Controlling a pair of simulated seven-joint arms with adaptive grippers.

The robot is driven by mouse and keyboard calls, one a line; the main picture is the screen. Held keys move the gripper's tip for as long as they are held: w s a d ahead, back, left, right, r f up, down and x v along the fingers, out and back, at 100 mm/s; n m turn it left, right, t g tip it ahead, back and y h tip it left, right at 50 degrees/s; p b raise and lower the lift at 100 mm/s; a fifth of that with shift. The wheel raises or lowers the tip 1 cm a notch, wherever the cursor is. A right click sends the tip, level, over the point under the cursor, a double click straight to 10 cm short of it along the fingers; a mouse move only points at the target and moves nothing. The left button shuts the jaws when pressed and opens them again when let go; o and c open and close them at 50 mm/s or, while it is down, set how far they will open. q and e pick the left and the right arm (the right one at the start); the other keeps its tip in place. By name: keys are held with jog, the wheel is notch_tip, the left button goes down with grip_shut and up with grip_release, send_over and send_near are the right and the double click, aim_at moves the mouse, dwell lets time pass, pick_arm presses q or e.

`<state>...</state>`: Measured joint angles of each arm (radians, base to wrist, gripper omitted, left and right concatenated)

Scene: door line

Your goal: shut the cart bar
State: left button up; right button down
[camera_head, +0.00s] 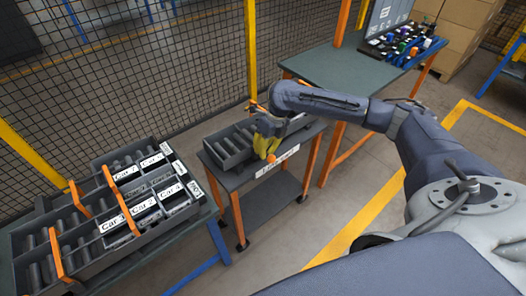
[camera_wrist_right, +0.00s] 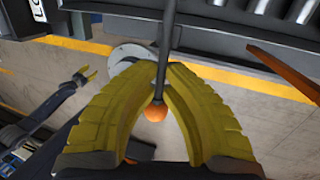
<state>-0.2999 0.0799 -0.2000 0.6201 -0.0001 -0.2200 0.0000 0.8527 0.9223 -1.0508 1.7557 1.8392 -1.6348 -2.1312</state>
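The cart (camera_head: 238,178) stands in the middle of the head view, with grey rollers in its top tray. The cart bar (camera_wrist_right: 164,45) is a thin dark rod ending in an orange knob (camera_wrist_right: 155,112); the knob also shows in the head view (camera_head: 271,158). My right gripper (camera_wrist_right: 164,72) has its yellow fingers closed in on both sides of the rod, with the knob between them. In the head view, its yellow fingers (camera_head: 266,138) are over the cart's right side. My left gripper (camera_wrist_right: 90,75) shows small in the wrist view, its fingers apart and empty.
A roller rack (camera_head: 108,262) with orange dividers and labelled car bins stands at the left. A green-topped table (camera_head: 335,70) stands behind the cart at the right. A mesh fence (camera_head: 140,75) runs behind. Floor is free in front of the cart.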

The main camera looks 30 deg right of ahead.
jog(key=c, duration=1.5)
grip_release()
jog(key=v, duration=1.2)
jog(key=shift+w+d, duration=0.1)
